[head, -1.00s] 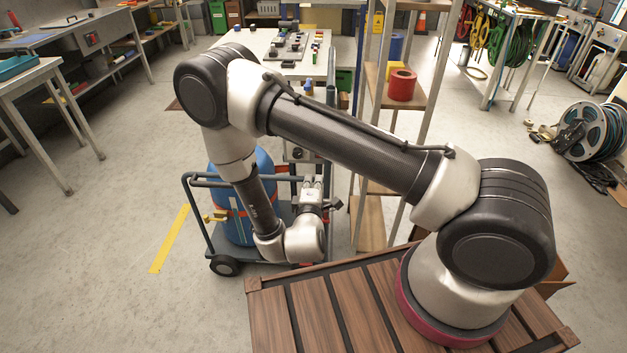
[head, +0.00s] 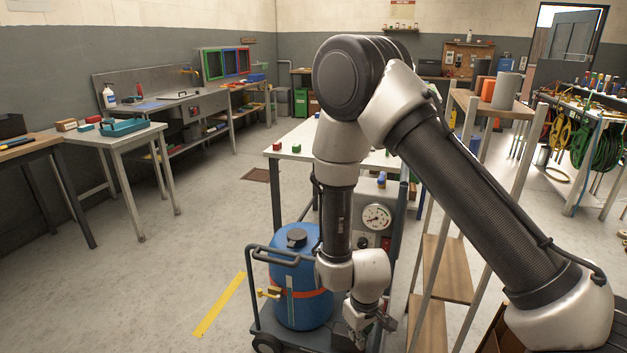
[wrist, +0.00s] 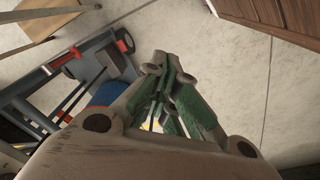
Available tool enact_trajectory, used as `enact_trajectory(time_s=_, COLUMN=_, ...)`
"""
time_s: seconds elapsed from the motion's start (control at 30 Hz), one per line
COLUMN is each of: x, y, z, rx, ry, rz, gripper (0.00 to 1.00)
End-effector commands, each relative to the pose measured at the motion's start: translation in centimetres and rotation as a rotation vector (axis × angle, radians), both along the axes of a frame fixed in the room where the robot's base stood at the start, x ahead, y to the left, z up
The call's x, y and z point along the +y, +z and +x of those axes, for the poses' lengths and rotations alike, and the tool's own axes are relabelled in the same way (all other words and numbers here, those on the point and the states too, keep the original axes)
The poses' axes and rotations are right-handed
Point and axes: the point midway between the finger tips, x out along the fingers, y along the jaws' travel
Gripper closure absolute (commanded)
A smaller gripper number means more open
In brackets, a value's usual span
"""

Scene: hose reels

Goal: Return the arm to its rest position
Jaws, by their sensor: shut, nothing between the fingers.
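My gripper (head: 384,322) hangs at the end of my folded arm, low at the front in the head view, in front of the cart (head: 262,330) and to the right of the blue tank (head: 297,270). In the wrist view my gripper (wrist: 165,65) points away from the camera, its green-padded fingers closed together with nothing visible between them. The cart's dark frame and part of the blue tank show beside and behind the fingers there.
A wooden-shelved rack (head: 447,268) stands close to the right of my gripper. A pale table (head: 290,152) is behind my arm. A gauge (head: 376,217) sits above the cart. The floor left of the yellow strip (head: 220,304) is clear.

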Motion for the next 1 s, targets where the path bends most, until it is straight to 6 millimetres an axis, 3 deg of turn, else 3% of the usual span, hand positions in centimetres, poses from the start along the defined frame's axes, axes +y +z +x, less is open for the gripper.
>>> enact_trajectory(time_s=0.03, x=0.0, y=2.9, z=-0.1, rx=0.050, ry=-0.032, rz=0.030, gripper=1.00)
enact_trajectory(time_s=0.17, x=-1.7, y=10.0, z=-1.3, rx=0.177, ry=-0.099, rz=0.058, gripper=1.00)
enact_trajectory(time_s=0.3, x=-5.2, y=17.5, z=-2.4, rx=0.246, ry=-0.156, rz=0.055, gripper=1.00)
enact_trajectory(time_s=0.5, x=-11.7, y=26.9, z=-4.6, rx=0.240, ry=-0.239, rz=0.029, gripper=1.00)
enact_trajectory(time_s=0.8, x=-20.6, y=37.1, z=-8.3, rx=0.001, ry=-0.373, rz=0.046, gripper=1.00)
enact_trajectory(time_s=1.0, x=-23.5, y=41.5, z=-9.9, rx=-0.219, ry=-0.480, rz=0.107, gripper=1.00)
